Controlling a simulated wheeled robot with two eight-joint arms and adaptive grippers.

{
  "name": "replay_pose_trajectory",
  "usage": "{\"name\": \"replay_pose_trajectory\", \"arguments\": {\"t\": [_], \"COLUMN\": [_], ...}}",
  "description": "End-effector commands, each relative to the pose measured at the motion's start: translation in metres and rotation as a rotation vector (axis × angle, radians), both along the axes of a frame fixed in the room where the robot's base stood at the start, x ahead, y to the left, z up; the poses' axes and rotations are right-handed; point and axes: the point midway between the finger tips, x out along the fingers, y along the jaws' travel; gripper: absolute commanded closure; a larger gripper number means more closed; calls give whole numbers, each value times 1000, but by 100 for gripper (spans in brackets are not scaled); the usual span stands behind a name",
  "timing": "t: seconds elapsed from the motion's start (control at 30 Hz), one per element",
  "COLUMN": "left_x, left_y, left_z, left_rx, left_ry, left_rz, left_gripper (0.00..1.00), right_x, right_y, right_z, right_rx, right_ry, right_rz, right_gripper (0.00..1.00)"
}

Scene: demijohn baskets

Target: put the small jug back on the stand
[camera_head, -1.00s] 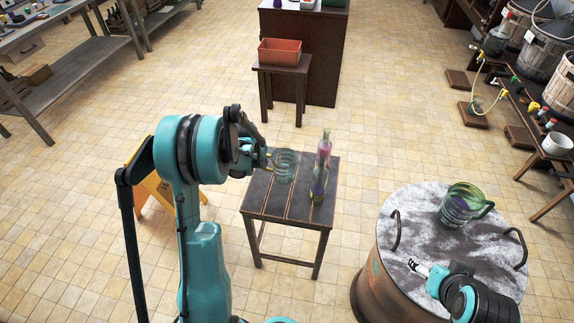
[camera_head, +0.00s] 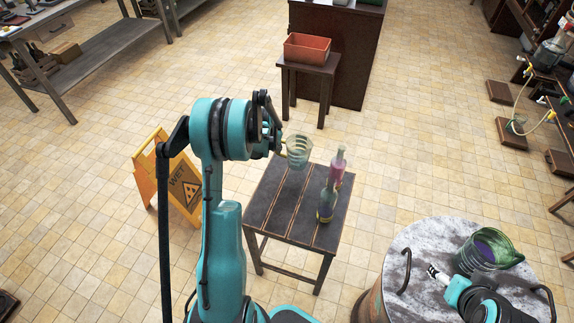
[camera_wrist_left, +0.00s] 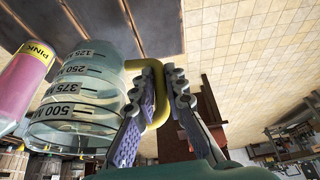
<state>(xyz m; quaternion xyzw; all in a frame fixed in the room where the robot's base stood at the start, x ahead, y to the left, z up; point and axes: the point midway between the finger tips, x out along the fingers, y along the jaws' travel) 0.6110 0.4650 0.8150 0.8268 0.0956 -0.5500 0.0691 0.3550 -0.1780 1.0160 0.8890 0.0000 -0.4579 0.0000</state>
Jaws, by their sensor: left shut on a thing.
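The small clear jug (camera_head: 299,151) has a yellow handle and measuring marks. My left gripper (camera_head: 277,148) is shut on the handle, and the jug is over the back edge of the dark slatted table (camera_head: 285,220); whether it touches is unclear. The left wrist view shows the jug (camera_wrist_left: 80,95) large, with the yellow handle (camera_wrist_left: 160,110) between the fingers (camera_wrist_left: 160,112). Which piece is the stand is not marked. My right gripper (camera_head: 437,274) is over the barrel top, apparently empty; its opening is too small to judge.
A pink bottle (camera_head: 338,168) and a darker bottle (camera_head: 327,202) stand on the table, right of the jug. A larger green jug (camera_head: 488,250) is on the barrel (camera_head: 430,235). A stool (camera_head: 308,75) bears an orange bin (camera_head: 307,48). A yellow wet-floor sign (camera_head: 175,180) stands left.

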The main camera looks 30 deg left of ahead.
Motion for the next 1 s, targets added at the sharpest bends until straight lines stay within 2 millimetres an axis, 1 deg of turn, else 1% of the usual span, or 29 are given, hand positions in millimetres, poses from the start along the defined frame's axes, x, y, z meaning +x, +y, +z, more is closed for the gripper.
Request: {"name": "replay_pose_trajectory", "arguments": {"t": [0.03, 0.13, 0.2, 0.37, 0.53, 0.6, 0.8, 0.93, 0.97, 1.0], "left_x": [0, 0, 0, 0, 0, 0, 0, 0, 0, 0], "left_y": [0, 0, 0, 0, 0, 0, 0, 0, 0, 0], "left_z": [-13, -33, -42, -55, -79, -82, -81, -85, -85, -84], "left_rx": [0, 0, 0, 0, 0, 0, 0, 0, 0, 0], "left_ry": [0, -1, -1, -1, -1, -1, -1, -1, 0, 0], "left_rz": [1, 1, 1, 0, 0, 0, 0, 0, 0, 0], "left_gripper": [100, 100, 100, 100, 100, 100, 100, 100, 86, 75], "right_x": [0, 0, 0, 0, 0, 0, 0, 0, 0, 0], "right_y": [0, 0, 0, 0, 0, 0, 0, 0, 0, 0], "right_z": [-7, -14, -17, -21, -30, -31, -29, -34, -34, -33], "right_rx": [0, 0, 0, 0, 0, 0, 0, 0, 0, 0], "right_ry": [0, 0, 0, 0, 0, 0, 0, 0, 0, 0], "right_rz": [0, 0, 0, 0, 0, 0, 0, 0, 0, 0], "right_gripper": [31, 31, 31, 31, 31, 31, 31, 31, 31, 31]}}
